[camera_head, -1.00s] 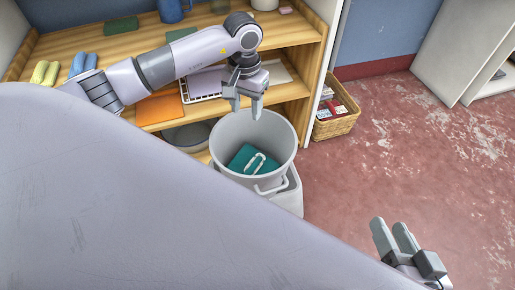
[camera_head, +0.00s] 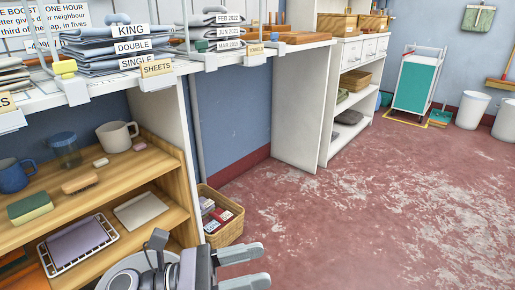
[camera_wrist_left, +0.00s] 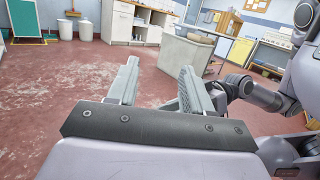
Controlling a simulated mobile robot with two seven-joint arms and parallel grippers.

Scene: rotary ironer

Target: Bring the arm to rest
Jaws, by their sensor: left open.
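My left gripper (camera_head: 248,266) is at the bottom of the head view, with its two grey fingers pointing right. The fingers are apart with nothing between them. It is in front of the lower shelf and beside a wicker basket (camera_head: 228,232), over the red floor. In the left wrist view its fingers (camera_wrist_left: 159,72) stand apart and empty, with open room beyond them. A pale grey arm of mine (camera_wrist_left: 255,95) shows at the right of that view. My right gripper cannot be made out.
A grey round bin (camera_head: 122,268) is partly hidden behind my left gripper. The wooden shelf (camera_head: 160,160) holds mugs, a brush and a sponge. Above is a white counter (camera_head: 105,84) with folded linen stacks. The red floor (camera_head: 370,220) to the right is clear.

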